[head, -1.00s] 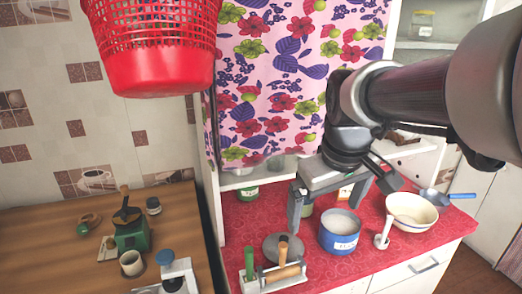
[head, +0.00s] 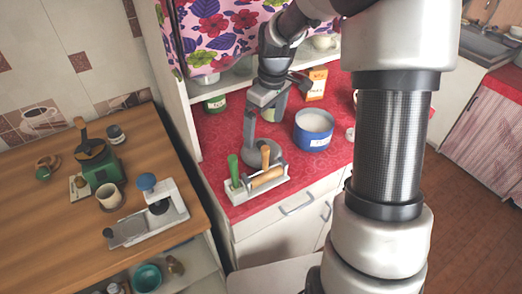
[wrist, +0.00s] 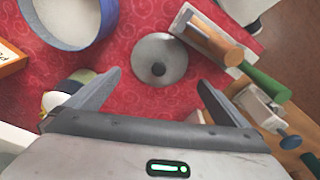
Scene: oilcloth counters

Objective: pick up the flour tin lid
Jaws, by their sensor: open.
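The flour tin lid is a round grey metal disc with a dark knob (wrist: 158,69), lying flat on the red counter. In the head view the lid (head: 252,158) is partly hidden by my gripper and the tool rack. My gripper (wrist: 160,80) is open and empty, above the counter. In the wrist view the lid shows just beyond the space between the fingertips, apart from them. My gripper also shows in the head view (head: 262,130). The blue flour tin (head: 314,134) stands open to the right of the lid, with white flour inside.
A rack with wooden and green handles (head: 258,182) stands close to the lid at the counter's front. An orange-and-white box (head: 317,84) and a green tin (head: 214,104) stand behind. A wooden counter (head: 60,215) with a grinder and a cup lies to the left.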

